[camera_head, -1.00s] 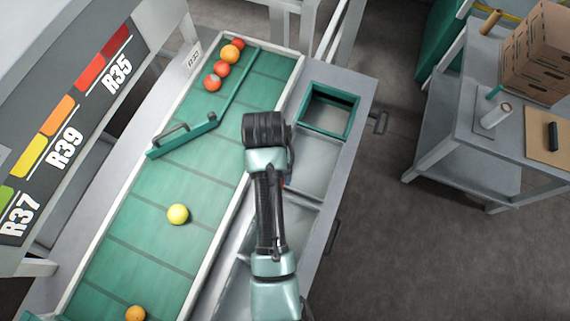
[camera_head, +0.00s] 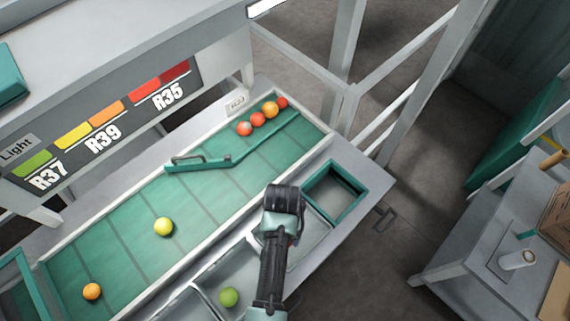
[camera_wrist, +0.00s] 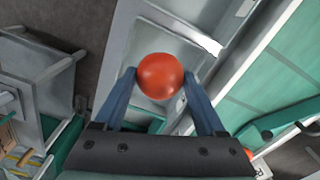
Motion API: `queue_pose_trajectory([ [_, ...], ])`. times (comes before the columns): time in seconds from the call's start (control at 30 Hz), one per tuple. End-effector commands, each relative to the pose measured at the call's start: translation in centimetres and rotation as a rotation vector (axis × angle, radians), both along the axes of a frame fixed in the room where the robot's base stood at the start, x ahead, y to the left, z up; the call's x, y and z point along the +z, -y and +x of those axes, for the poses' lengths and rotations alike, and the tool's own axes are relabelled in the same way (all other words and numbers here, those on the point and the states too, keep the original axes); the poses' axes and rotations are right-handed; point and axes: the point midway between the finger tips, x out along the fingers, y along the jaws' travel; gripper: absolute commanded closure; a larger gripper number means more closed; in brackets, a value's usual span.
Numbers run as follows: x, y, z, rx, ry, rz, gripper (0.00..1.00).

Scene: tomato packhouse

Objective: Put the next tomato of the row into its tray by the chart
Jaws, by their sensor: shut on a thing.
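My gripper (camera_wrist: 158,84) is shut on a red tomato (camera_wrist: 160,76), with one blue finger on each side of it. In the head view my wrist hides the jaws and the held tomato; it is over the grey trays beside the belt. Several red and orange tomatoes (camera_head: 257,119) stand in a row at the belt's far end. A yellow tomato (camera_head: 163,226) and an orange tomato (camera_head: 92,291) lie apart on the belt. A green tomato (camera_head: 229,297) lies in a near grey tray (camera_head: 206,290).
A teal-rimmed bin (camera_head: 360,205) stands right of my wrist and looks empty. A teal guide bar (camera_head: 198,164) with a handle crosses the green belt (camera_head: 120,235). A side table (camera_head: 470,240) with a white roll stands at right, across open floor.

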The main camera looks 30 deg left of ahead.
Motion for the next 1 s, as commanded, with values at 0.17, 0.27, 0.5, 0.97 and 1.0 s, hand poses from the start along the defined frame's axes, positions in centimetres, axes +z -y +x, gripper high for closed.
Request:
queue_pose_trajectory([
  [0.17, -2.6, 0.0, 0.0, 0.000, 0.000, 0.000, 0.54],
  [0.27, -3.6, 0.0, 0.0, 0.000, -0.001, -0.001, 0.54],
  [0.5, -6.5, 0.0, 0.0, 0.000, 0.000, 0.000, 0.54],
  [0.97, -8.2, 0.0, 0.1, 0.000, 0.001, 0.000, 0.54],
  [1.0, -8.2, 0.0, 0.1, 0.000, 0.001, 0.000, 0.54],
])
